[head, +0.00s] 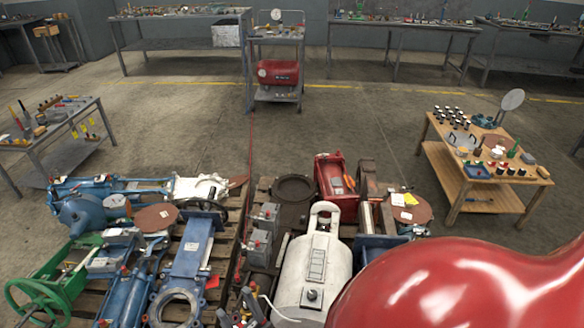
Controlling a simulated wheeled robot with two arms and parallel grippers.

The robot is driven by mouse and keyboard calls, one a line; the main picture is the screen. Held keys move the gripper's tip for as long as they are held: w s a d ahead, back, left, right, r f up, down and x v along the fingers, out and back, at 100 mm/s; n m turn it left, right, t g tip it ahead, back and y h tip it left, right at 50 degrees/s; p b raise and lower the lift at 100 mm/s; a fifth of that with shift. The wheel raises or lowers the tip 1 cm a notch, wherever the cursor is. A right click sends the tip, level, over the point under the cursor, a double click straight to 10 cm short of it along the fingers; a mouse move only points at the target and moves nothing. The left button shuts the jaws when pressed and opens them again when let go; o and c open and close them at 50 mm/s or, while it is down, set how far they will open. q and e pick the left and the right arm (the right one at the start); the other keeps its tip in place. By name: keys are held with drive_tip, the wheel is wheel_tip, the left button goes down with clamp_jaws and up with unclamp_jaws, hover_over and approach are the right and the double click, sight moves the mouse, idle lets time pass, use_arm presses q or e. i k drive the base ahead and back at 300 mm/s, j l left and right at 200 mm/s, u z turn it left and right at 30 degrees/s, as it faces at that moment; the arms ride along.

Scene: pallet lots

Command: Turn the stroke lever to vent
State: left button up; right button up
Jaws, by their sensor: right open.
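I cannot single out the stroke lever at this size. Small grey blocks with red parts stand in a row on the right pallet, one at the back (264,216) and one nearer (258,247). A dark handled fitting (249,302) lies near the bottom edge. My left gripper is not in view.
A large glossy red form (460,285) very close to the camera hides the lower right. Blue valves (190,255) and a green handwheel (40,300) crowd the left pallet. A wooden table (435,155) stands right; a cart (277,95) stands behind. Floor between is clear.

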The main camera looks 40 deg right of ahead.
sight(242, 244)
drive_tip(key=k+z, duration=0.2)
drive_tip(key=z, duration=0.15)
drive_tip(key=k+z, duration=0.2)
drive_tip(key=z, duration=0.2)
drive_tip(key=k+z, duration=0.2)
drive_tip(key=z, duration=0.15)
drive_tip(key=i+l, duration=0.25)
drive_tip(key=i, duration=0.3)
drive_tip(key=i+l, duration=0.25)
drive_tip(key=i, duration=0.25)
drive_tip(key=z, duration=0.05)
